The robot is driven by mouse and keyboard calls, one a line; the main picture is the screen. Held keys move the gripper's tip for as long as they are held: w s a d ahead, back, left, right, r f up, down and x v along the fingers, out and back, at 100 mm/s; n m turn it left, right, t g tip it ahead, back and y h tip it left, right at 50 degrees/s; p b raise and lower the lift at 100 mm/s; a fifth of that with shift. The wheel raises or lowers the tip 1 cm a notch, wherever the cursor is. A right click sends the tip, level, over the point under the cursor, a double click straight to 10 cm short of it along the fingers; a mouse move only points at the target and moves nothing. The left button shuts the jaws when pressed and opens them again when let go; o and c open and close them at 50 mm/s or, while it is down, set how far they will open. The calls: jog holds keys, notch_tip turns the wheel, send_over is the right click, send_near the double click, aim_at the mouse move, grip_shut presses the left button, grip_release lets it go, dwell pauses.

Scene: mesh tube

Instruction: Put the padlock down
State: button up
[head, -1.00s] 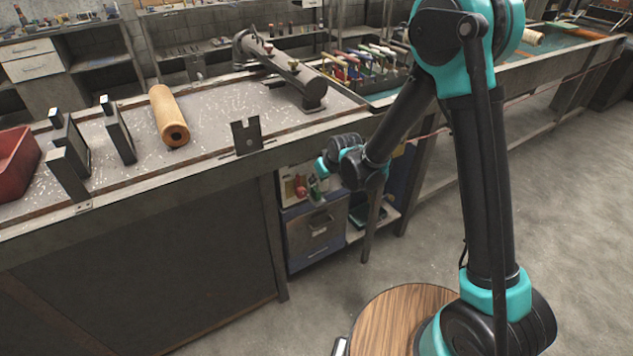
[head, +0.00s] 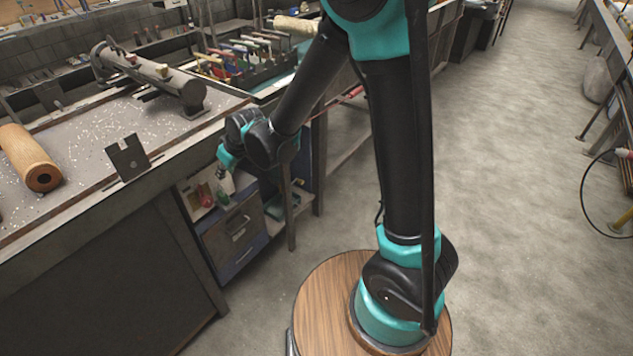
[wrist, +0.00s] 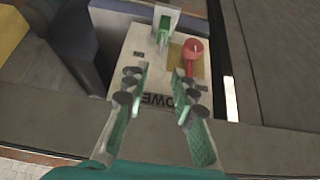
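My gripper (wrist: 160,95) is open in the wrist view, its two green-padded fingers apart with nothing between them. Beyond the fingertips is a pale panel (wrist: 125,62) with partly hidden dark lettering. On it are a red rounded piece (wrist: 192,58) on a yellow patch and a green piece (wrist: 165,30) in a pale holder. I cannot tell whether either is the padlock, and no padlock is clearly recognisable. In the head view my gripper (head: 223,170) is small, beside the bench front near the shelf with the red item (head: 205,196); its fingers are unclear there.
The workbench (head: 90,135) holds a tan roll (head: 30,160), an upright dark plate (head: 127,157) and a long dark metal tool (head: 150,78). Drawers (head: 235,232) stand under the bench. The concrete floor (head: 510,210) to the right is open.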

jog(key=d+r+m+h, duration=0.2)
jog(key=d+m, duration=0.1)
jog(key=d, duration=1.2)
jog(key=s+d+m+h, duration=0.1)
jog(key=s+d+m, duration=0.1)
jog(key=s+d, duration=0.3)
jog(key=s+d+f+m+h, duration=0.1)
jog(key=s+d, duration=0.3)
jog(key=d, duration=0.8)
jog(key=s+d+f+m+h, duration=0.1)
jog(key=s+d+m, duration=0.2)
jog(key=s+d, duration=0.2)
jog(key=d, duration=0.3)
jog(key=shift+s+d+m, duration=0.3)
jog(key=shift+m, duration=0.1)
jog(key=shift+w, duration=0.1)
jog(key=shift+c, duration=0.7)
